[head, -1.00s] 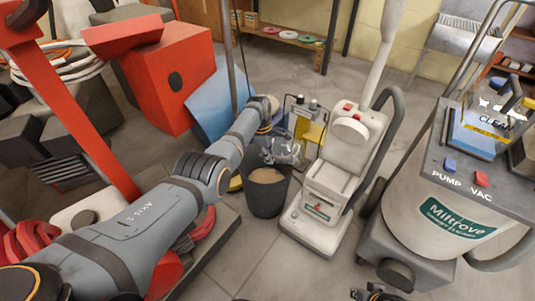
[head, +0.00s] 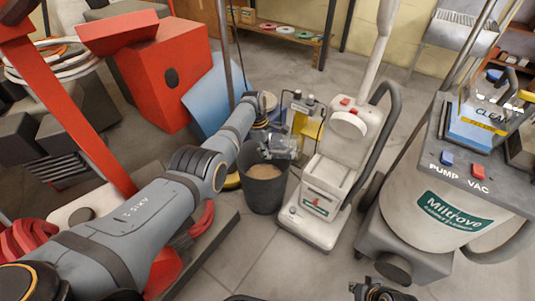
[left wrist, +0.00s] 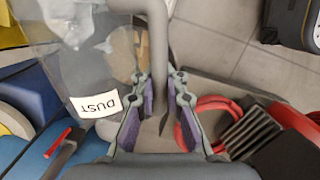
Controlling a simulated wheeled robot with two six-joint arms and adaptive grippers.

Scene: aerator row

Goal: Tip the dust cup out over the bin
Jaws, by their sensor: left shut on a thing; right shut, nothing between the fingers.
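The clear dust cup (head: 281,147) is above the dark bin (head: 262,194) in the head view and appears tilted. Brown dust (head: 264,172) shows inside the bin. In the left wrist view the dust cup (left wrist: 60,55) is transparent, with a white DUST label upside down and a grey handle (left wrist: 158,40). My left gripper (left wrist: 160,88) is shut on that handle. A brown patch shows through the cup's wall; I cannot tell whether it lies in the cup or behind it. My right gripper (head: 380,293) is shut and empty at the bottom edge of the head view.
A white upright vacuum (head: 329,180) stands close to the bin's right. A large Miltrove pump vac (head: 430,215) is further right. A red machine (head: 160,75) and a blue panel (head: 211,95) stand behind my left arm. Grey floor (head: 240,255) is clear in front.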

